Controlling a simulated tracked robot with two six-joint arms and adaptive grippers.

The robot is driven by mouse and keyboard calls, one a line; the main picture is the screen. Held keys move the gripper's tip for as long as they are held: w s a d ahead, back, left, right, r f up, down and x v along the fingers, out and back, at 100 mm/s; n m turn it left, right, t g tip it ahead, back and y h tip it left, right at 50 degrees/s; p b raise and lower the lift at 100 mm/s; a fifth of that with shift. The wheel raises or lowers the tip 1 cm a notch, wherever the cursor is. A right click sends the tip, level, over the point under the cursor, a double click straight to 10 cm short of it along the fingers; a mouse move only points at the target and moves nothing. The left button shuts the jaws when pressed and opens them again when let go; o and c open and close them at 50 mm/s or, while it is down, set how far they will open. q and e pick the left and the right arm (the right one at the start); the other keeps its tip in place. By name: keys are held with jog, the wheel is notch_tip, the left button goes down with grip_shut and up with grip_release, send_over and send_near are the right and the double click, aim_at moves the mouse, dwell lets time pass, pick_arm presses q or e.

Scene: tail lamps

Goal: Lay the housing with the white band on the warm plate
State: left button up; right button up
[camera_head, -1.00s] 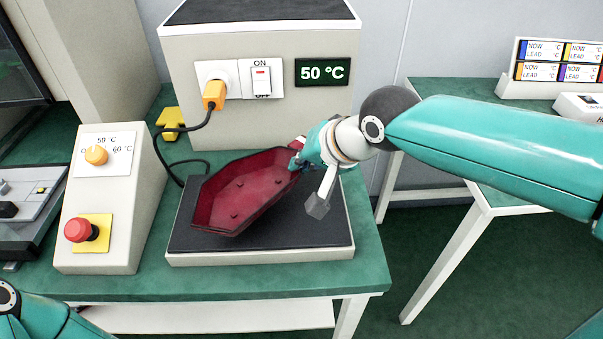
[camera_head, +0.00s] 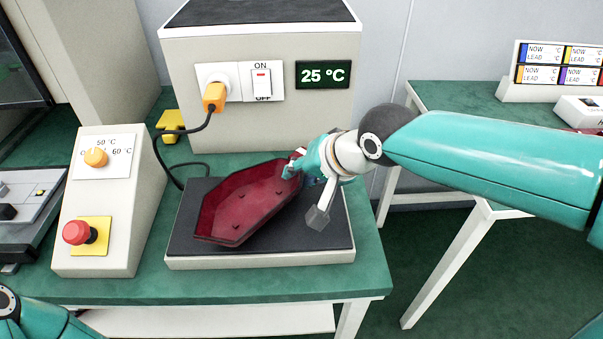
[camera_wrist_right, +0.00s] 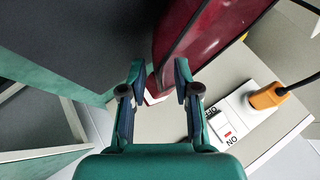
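The dark red, tray-like housing (camera_head: 240,203) lies slanted over the dark top of the warm plate (camera_head: 320,236), with its open side up. Its left end is low, at or close to the plate; I cannot tell whether all of it touches. My right gripper (camera_head: 298,170) is at its upper right end. In the right wrist view, the fingers (camera_wrist_right: 160,85) are closed around the end of the housing (camera_wrist_right: 205,35). A small white patch shows there between the fingertips, perhaps the white band. My left gripper is out of view; only part of that arm shows at lower left.
Behind the plate stands a cabinet with a switch (camera_head: 262,82), an orange plug (camera_head: 213,97) and a display (camera_head: 323,74) reading 25 °C. A sloped control box (camera_head: 110,200) with a knob and red button stands left. A second table (camera_head: 450,100) is at right.

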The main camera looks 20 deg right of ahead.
jog(key=p+v, duration=0.1)
jog(key=v, duration=1.1)
jog(key=shift+p, duration=0.35)
jog(key=shift+a, duration=0.1)
